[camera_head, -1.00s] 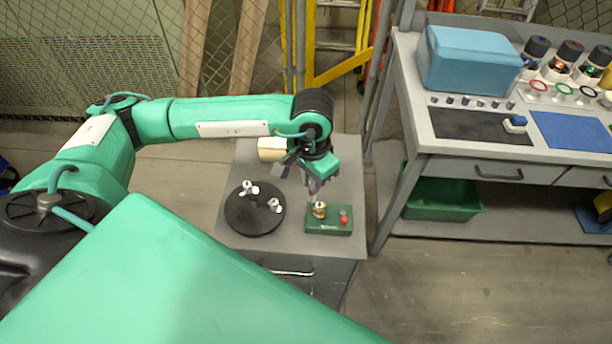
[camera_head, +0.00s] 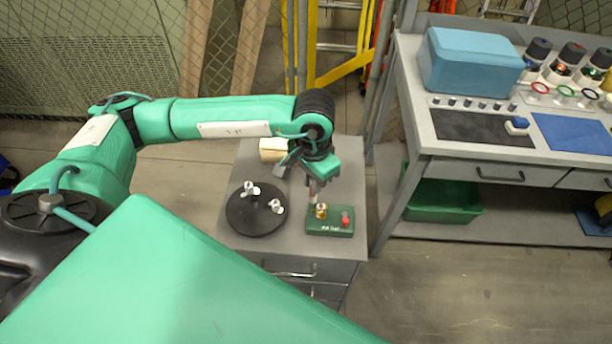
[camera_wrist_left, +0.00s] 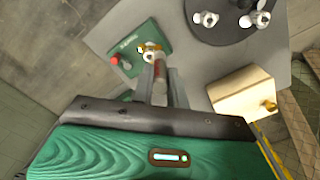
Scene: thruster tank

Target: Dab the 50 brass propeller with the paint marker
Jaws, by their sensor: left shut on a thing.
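A small brass-coloured piece (camera_head: 321,211), seemingly the brass propeller, sits on a green block (camera_head: 330,230) on the grey cabinet top. It also shows in the left wrist view (camera_wrist_left: 150,50), partly behind the gripper's load. My left gripper (camera_head: 314,186) points down just above it. In the left wrist view its fingers (camera_wrist_left: 161,84) are shut on a slim pale marker with a reddish band (camera_wrist_left: 159,72). The marker's tip is at or very near the brass piece; I cannot tell whether they touch. My right gripper is not in view.
A black round plate (camera_head: 245,222) with two silvery propellers (camera_head: 276,205) stands left of the green block. A red button (camera_head: 346,220) is on the block. A cream box (camera_head: 272,150) stands behind. A workbench (camera_head: 440,145) is to the right.

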